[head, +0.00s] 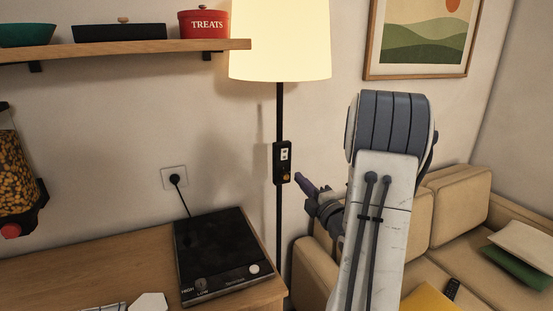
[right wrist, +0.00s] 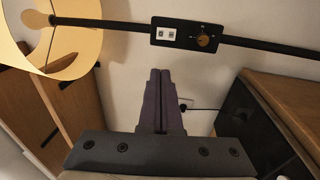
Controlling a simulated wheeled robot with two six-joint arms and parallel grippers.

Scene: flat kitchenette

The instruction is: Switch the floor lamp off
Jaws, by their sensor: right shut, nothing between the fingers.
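The floor lamp has a cream shade (head: 280,42) that glows brightly in the head view. A black control box (head: 282,162) sits on its dark pole, with a white switch panel and a brass-coloured knob (head: 286,177) below it. In the right wrist view the box (right wrist: 170,43) lies sideways, with the knob (right wrist: 207,40) at its right end. My right gripper (head: 299,179) is shut and empty, just right of the box at about knob height. Its closed fingertips (right wrist: 160,73) show below the box in the wrist view, apparently apart from it. My left gripper is out of view.
A wooden counter (head: 90,272) with a black hotplate (head: 218,252) stands left of the pole. A beige sofa (head: 452,212) is at the right. A wall shelf (head: 120,50) holds a red treats tin (head: 204,25). A cereal dispenser (head: 15,170) hangs at far left.

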